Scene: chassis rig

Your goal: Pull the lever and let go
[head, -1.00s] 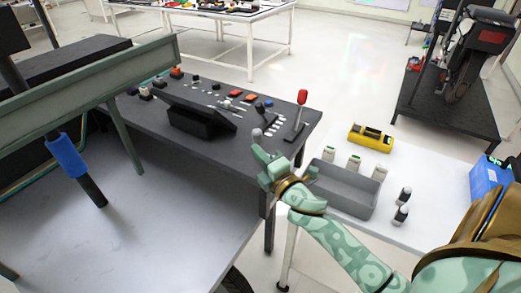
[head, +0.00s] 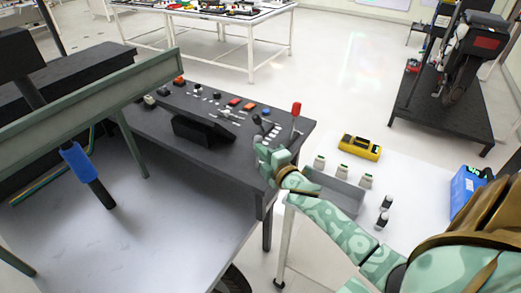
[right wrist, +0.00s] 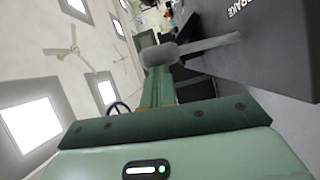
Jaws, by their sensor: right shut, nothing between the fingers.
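My right gripper (head: 265,152) is at the front right edge of the dark control console. It is shut and empty. A pale grey lever knob (head: 258,138) shows just beyond the fingertips; I cannot tell in the head view whether they touch it. In the right wrist view a lever with a rounded grey knob (right wrist: 158,55) and a grey shaft (right wrist: 208,44) sticks out from a dark panel marked BRAKE, in front of the green gripper fingers (right wrist: 165,88). A second lever with a red handle (head: 296,108) stands farther back. My left gripper is not in view.
The console (head: 155,125) carries several buttons, switches and a black raised box (head: 200,131). To the right, a white table holds a grey tray (head: 345,198), a yellow device (head: 360,147) and small bottles. A green beam (head: 90,95) crosses the left side.

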